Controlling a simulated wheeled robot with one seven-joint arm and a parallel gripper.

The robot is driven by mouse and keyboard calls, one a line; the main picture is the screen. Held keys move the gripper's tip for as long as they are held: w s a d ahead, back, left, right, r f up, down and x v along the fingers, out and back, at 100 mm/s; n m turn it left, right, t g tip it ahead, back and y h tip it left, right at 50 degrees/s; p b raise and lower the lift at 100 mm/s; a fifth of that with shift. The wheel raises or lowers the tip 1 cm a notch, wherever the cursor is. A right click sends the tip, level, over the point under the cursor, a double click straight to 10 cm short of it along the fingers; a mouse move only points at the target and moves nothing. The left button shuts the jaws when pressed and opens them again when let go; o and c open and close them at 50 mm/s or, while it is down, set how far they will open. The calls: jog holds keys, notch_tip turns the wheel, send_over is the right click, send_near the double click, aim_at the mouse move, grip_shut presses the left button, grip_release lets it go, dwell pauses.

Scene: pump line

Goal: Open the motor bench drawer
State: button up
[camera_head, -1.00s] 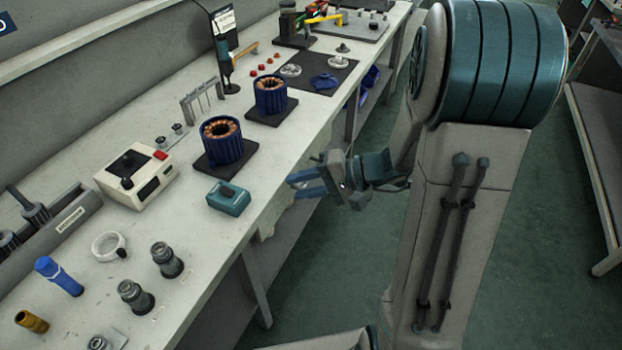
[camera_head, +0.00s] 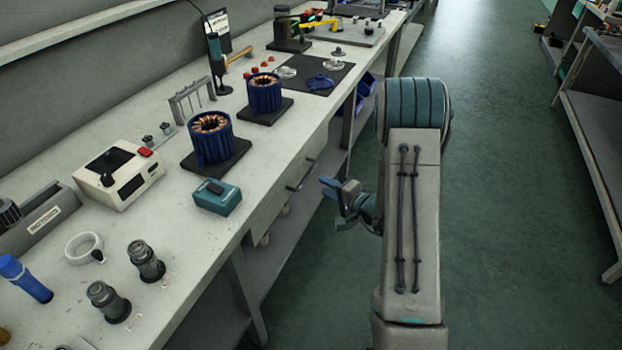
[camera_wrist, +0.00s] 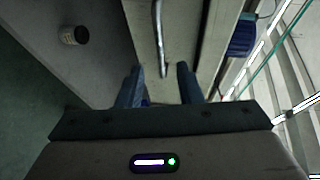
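The motor bench drawer (camera_head: 283,189) is under the bench top, with its grey front facing the aisle. It looks closed. Its bar handle (camera_head: 301,176) shows on the front. In the wrist view the handle (camera_wrist: 159,40) runs lengthwise, ahead of my fingertips and between their lines. My gripper (camera_head: 327,189) is off the bench, in the aisle to the right of the drawer front.
The bench top (camera_head: 190,245) carries wound stators (camera_head: 211,142), a teal box (camera_head: 217,197) and a white instrument (camera_head: 118,178). A lower shelf (camera_head: 290,230) runs beneath. The aisle floor (camera_head: 500,150) is clear.

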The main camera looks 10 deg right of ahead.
jog(key=x, duration=0.7)
jog(key=shift+w+a, duration=0.15)
jog(key=shift+w, duration=0.1)
grip_shut()
